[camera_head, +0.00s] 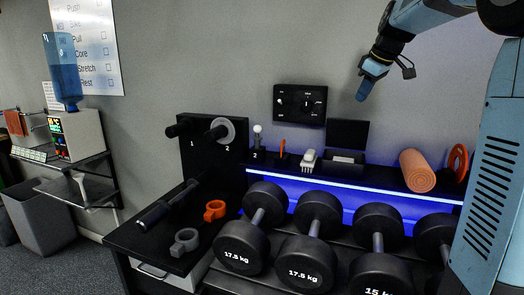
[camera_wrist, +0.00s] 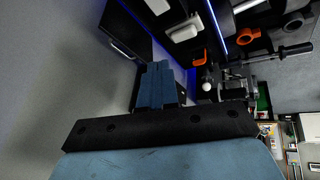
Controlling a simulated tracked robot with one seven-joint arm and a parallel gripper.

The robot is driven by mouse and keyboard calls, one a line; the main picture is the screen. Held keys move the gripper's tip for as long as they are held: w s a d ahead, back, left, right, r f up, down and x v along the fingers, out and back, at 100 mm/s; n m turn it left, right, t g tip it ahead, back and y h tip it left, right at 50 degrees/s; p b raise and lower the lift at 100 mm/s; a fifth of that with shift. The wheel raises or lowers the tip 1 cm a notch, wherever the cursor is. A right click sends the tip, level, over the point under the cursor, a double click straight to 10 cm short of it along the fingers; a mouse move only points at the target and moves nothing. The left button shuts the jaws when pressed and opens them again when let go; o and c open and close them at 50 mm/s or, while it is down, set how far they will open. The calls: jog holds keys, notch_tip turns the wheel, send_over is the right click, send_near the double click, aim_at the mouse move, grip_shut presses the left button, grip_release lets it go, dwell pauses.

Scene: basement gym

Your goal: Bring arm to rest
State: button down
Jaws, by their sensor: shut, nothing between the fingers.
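My arm is raised at the upper right of the head view. My gripper (camera_head: 364,92) hangs from it, pointing down in the air in front of the grey wall, above the lit shelf. Its blue fingers are together with nothing between them. In the wrist view the gripper (camera_wrist: 156,68) also shows its fingers side by side and closed. It touches nothing that I can see.
Several dumbbells (camera_head: 305,262) stand in front. A black panel (camera_head: 299,104) hangs on the wall, left of my gripper.

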jog(key=s+a+f+m, duration=0.2)
jog(key=s+f, duration=0.3)
jog(key=s, duration=0.6)
jog(key=s+a+f+m+h, duration=0.1)
jog(key=s+f+m, duration=0.3)
jog(key=s, duration=0.7)
jog(key=s+a+f+m+h, duration=0.1)
jog(key=s+a+f+m, duration=0.2)
jog(key=s+f, duration=0.4)
jog(key=s+a, duration=0.1)
jog(key=s, duration=0.4)
jog(key=shift+s+a, duration=0.15)
jog(key=shift+a, duration=0.05)
